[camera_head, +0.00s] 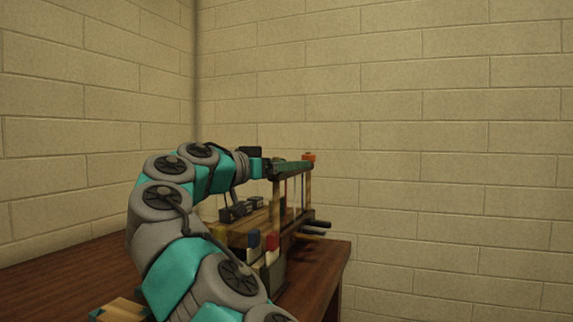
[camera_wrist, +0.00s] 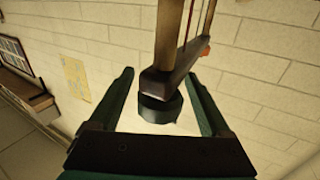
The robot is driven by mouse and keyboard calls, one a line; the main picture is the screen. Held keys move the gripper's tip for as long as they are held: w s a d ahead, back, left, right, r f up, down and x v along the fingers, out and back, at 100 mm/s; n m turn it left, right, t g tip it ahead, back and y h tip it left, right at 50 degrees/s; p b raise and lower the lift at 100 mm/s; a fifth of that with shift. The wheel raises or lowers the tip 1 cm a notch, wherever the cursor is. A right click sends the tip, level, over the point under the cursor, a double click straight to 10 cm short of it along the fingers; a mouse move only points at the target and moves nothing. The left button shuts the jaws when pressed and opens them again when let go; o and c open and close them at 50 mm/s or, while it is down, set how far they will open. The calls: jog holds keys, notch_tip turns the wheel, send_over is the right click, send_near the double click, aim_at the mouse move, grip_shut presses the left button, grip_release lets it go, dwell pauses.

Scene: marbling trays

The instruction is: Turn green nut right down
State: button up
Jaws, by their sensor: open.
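In the wrist view a dark green round nut (camera_wrist: 160,108) sits at the near end of a dark beam (camera_wrist: 178,72). My gripper (camera_wrist: 159,74) is open, with one finger on each side of the nut. There is a visible gap between each finger and the nut, so the fingers do not appear to touch it. In the head view my gripper (camera_head: 268,168) is at the top of a wooden frame (camera_head: 277,205). The green nut cannot be made out clearly there.
An orange nut (camera_head: 309,157) tops the frame's far end; it also shows in the wrist view (camera_wrist: 205,46). Small bottles with coloured caps (camera_head: 271,242) stand below the frame on the brown table (camera_head: 320,275). Block walls (camera_head: 430,120) stand behind.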

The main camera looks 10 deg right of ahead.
jog(key=shift+c, duration=0.4)
grip_shut()
jog(key=shift+f+b, duration=0.15)
jog(key=shift+b, duration=0.3)
